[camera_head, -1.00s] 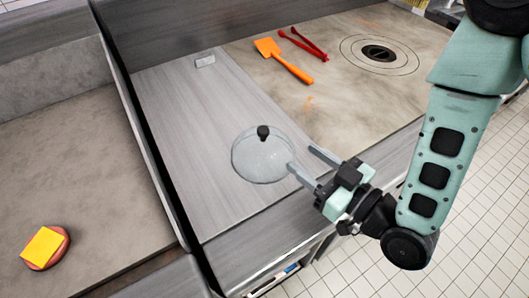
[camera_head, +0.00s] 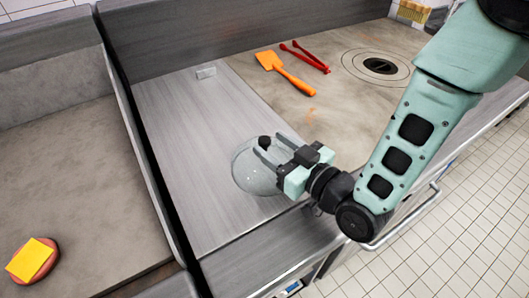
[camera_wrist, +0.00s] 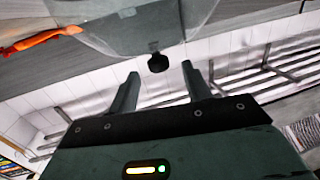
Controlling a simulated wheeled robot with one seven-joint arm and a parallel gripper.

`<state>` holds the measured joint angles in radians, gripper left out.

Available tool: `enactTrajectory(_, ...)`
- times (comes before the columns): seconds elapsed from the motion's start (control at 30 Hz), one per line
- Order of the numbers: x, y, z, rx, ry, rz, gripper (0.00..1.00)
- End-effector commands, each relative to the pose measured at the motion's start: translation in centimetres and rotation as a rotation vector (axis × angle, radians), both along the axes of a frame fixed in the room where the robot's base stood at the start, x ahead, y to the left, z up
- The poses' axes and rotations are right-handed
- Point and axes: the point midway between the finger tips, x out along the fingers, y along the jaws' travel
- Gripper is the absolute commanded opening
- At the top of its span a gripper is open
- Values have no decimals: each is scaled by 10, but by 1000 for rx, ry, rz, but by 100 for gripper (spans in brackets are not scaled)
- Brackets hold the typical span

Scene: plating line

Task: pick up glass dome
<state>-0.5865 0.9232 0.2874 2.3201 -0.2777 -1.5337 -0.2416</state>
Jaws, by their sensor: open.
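The glass dome (camera_head: 247,176) is clear, with a black knob (camera_head: 264,142) on top, and stands on the grey wood-grain counter in the head view. My gripper (camera_head: 267,150) is open, with its two fingers above the dome on either side of the knob or close to it. In the wrist view the dome (camera_wrist: 130,30) is at the top and its knob (camera_wrist: 158,63) lies just beyond the fingertips, in line with the gap between the fingers (camera_wrist: 160,82). The gripper hides the right part of the dome in the head view.
An orange spatula (camera_head: 286,74) and red tongs (camera_head: 306,57) lie at the back, near a round burner (camera_head: 379,66). A small grey block (camera_head: 206,72) is at the back left. A yellow block on a round patty (camera_head: 31,258) sits on the left counter. The counter's front left is clear.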

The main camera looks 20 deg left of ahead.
Motion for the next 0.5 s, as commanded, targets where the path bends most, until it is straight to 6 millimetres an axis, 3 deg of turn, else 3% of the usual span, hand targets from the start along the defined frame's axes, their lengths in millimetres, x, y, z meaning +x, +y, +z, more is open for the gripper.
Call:
enactTrajectory(0.2,15,26,-2,0,-1,0,49)
enactTrajectory(0.5,18,31,-5,1,0,0,49)
